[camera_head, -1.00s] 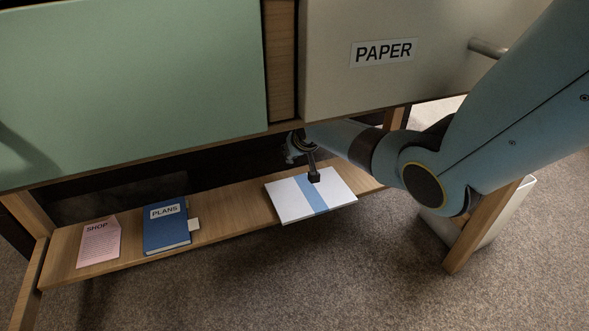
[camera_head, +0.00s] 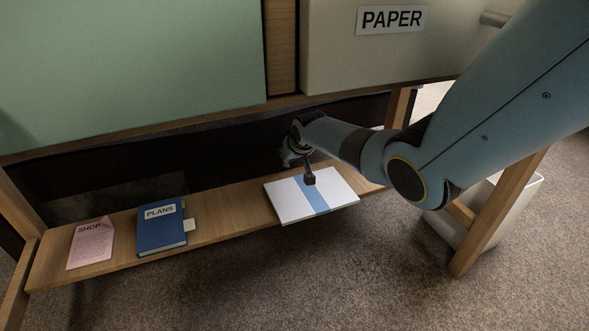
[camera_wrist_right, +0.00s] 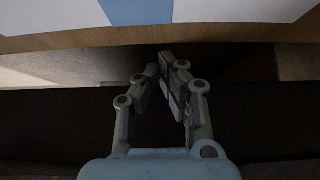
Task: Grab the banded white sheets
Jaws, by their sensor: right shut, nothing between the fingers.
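The white sheets (camera_head: 288,205) lie flat in a stack at the right part of the wooden shelf, with a pale blue band (camera_head: 317,197) around their middle. Their near edge overhangs the shelf front in the head view. In the wrist view the sheets (camera_wrist_right: 221,10) and band (camera_wrist_right: 143,10) show at the top, cut off by the frame. My right gripper (camera_head: 309,179) appears at the back edge of the stack in the head view. In the wrist view my right gripper (camera_wrist_right: 166,62) is shut and empty, apart from the sheets. My left gripper is out of view.
On the same shelf (camera_head: 235,213) lie a blue PLANS book (camera_head: 163,235) and a pink SHOP paper (camera_head: 91,245). A green panel (camera_head: 130,65) and a drawer labelled PAPER (camera_head: 340,60) hang above. A pale bin (camera_head: 515,205) stands behind the right leg.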

